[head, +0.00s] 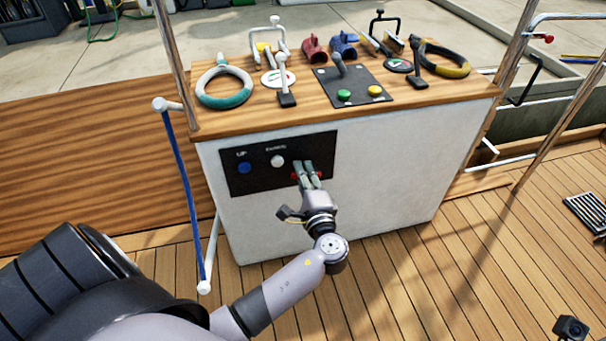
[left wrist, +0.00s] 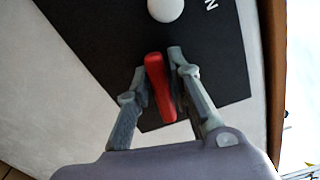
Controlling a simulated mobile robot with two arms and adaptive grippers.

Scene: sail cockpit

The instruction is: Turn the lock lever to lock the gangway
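The lock lever (left wrist: 158,88) is a short red bar on the black panel (head: 235,178) at the front of the white console. In the head view its red ends show on both sides of my left gripper's fingers. My left gripper (head: 307,170) reaches the panel from the front. In the left wrist view the grey fingers of this gripper (left wrist: 158,64) stand on either side of the red lever, close against it near their tips. The fingers hide the lever's middle in the head view. My right gripper is not in view.
A blue button (head: 245,168) and a white button (head: 278,162) sit left of the lever on the panel. The wooden console top (head: 220,123) carries handles, rings and a control plate. A blue-and-white rail (head: 180,190) stands at the left. Planked deck lies in front.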

